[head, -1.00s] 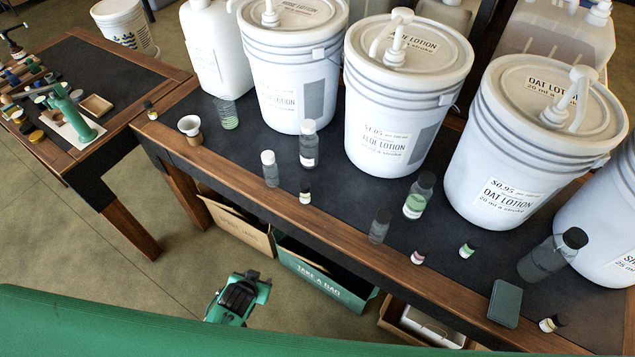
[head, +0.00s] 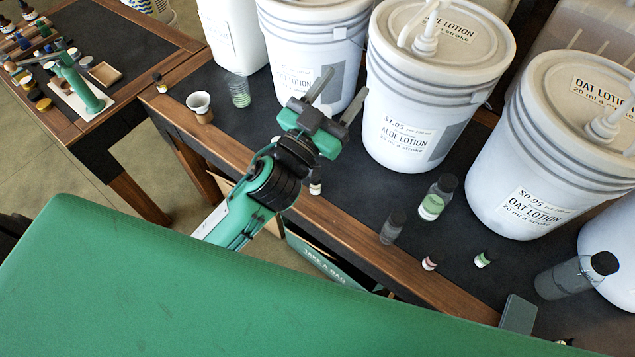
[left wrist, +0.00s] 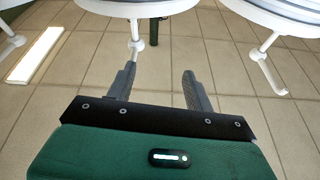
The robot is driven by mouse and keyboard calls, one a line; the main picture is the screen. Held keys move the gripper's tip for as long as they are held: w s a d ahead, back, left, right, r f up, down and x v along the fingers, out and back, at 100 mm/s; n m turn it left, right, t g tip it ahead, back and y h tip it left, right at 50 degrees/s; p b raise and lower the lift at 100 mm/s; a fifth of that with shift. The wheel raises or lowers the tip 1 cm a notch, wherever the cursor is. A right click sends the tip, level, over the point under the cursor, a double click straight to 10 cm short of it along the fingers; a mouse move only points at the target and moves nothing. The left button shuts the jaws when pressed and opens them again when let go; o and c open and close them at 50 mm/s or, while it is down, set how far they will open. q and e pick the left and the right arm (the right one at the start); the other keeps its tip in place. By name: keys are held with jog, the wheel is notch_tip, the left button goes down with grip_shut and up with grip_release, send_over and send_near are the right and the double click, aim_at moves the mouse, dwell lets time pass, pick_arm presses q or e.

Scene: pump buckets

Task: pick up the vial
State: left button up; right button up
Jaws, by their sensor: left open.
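Several small capped vials stand along the front of the dark bench; I cannot tell which one is meant. A white-labelled vial (head: 315,188) stands just below my left gripper, partly hidden by it. A pink-labelled vial (head: 430,263) and a green-labelled vial (head: 482,260) stand farther right, and an amber one (head: 160,84) at the far left corner. My left gripper (head: 347,84) is open and empty, raised over the bench with its fingers pointing up toward the buckets. Its spread fingers (left wrist: 158,80) show in the left wrist view with nothing between them.
Large white pump buckets (head: 405,128) line the back. A carton (head: 330,262) sits below the bench.

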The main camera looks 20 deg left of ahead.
pick_arm(q)
jog(key=s+d+r+m+g+h, duration=0.2)
jog(key=d+r+m+g+h, duration=0.2)
jog(key=d+m+h, duration=0.4)
jog(key=s+d+m+g+h, duration=0.4)
jog(key=d+m+g+h, duration=0.15)
jog(key=m+g, duration=0.3)
jog(key=m+g+y, duration=0.2)
jog(key=g+y, duration=0.6)
jog(key=y, duration=1.3)
send_over(316, 181)
notch_tip(316, 181, down, 21)
jog(key=f, duration=0.2)
jog(key=f+p, duration=0.1)
jog(key=f, duration=0.2)
jog(key=w+f, duration=0.1)
jog(key=f, duration=0.2)
jog(key=shift+a+f, duration=0.1)
jog(key=shift+f, duration=0.05)
notch_tip(316, 181, down, 4)
jog(key=shift+a+f+p, duration=0.1)
jog(key=shift+a+p, duration=0.05)
jog(key=shift+p, duration=0.85)
jog(key=shift+f, duration=0.55)
jog(key=c, duration=1.1)
